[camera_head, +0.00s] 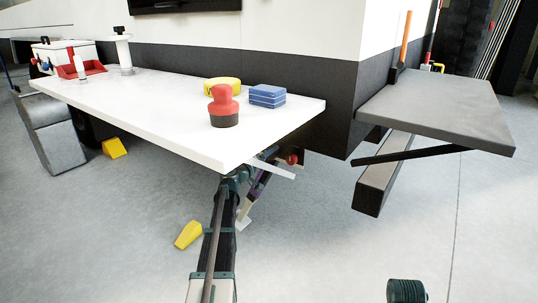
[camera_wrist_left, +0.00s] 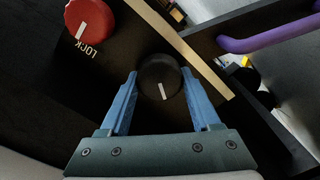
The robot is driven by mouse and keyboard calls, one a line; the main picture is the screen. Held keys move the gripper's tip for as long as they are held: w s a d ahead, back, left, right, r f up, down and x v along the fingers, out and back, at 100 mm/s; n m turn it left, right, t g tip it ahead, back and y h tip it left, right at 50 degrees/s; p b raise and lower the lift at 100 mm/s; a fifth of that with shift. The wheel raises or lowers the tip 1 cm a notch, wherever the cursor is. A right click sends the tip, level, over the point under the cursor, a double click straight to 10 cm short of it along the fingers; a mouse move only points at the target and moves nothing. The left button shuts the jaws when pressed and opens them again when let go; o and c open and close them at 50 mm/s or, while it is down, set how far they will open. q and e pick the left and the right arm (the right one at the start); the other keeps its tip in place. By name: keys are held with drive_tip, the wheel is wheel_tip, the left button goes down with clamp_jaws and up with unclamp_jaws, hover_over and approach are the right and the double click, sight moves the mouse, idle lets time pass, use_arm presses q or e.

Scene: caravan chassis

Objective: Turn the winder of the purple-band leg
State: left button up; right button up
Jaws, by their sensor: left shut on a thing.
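The winder, a round black knob (camera_wrist_left: 159,78) with a white mark, shows in the left wrist view. My left gripper (camera_wrist_left: 162,85) has its blue fingers on either side of the knob and is shut on it; the finger contact is partly hidden. In the head view my left gripper (camera_head: 240,175) is low beside the white table's near corner, and the knob is hidden there. A purple part (camera_head: 262,182) of the leg shows just right of it, and a purple bar (camera_wrist_left: 270,33) is at upper right in the wrist view. My right gripper is out of view.
A red knob (camera_wrist_left: 90,18) marked LOCK sits up and left of the winder. The white table (camera_head: 165,105) overhangs the gripper and carries a red-topped object (camera_head: 223,106), blue blocks (camera_head: 267,95) and a yellow item (camera_head: 222,85). A yellow wedge (camera_head: 188,235) lies on the floor.

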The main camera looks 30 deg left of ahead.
use_arm(q)
drive_tip(key=n, duration=0.6)
drive_tip(key=shift+a+f+n, duration=0.1)
drive_tip(key=shift+f+n, duration=0.05)
drive_tip(key=shift+n, duration=0.25)
idle(0.4)
drive_tip(key=o, duration=1.4)
drive_tip(key=s, duration=0.9)
drive_tip(key=s+a, duration=0.1)
drive_tip(key=s, duration=0.4)
drive_tip(key=shift+w, duration=0.1)
